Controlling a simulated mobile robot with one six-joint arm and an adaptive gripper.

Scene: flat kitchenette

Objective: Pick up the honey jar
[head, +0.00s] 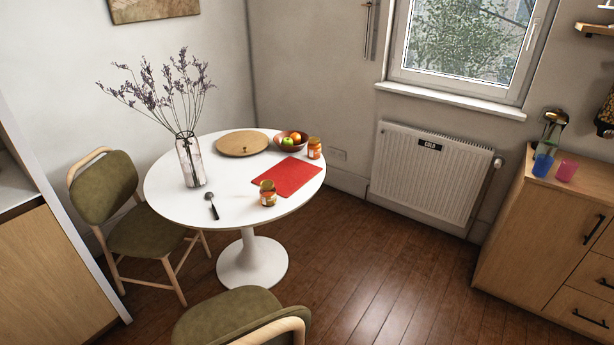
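Two small jars stand upright on the round white table (165,196). The front jar (267,194) is amber with a pale label and stands near the table's front edge, just in front of a red mat. The back jar (314,149) is orange with a whitish label and stands at the right rim beside the fruit bowl. The labels are too small to read, so I cannot tell which one is the honey jar. My gripper is not in view.
The table also holds a red mat (292,177), fruit bowl (283,146), round wooden board (242,143), glass vase (190,162) and dark spoon (212,206). Chairs stand at left (104,187) and front (228,318). Floor (385,262) is clear between table and cabinet (536,230).

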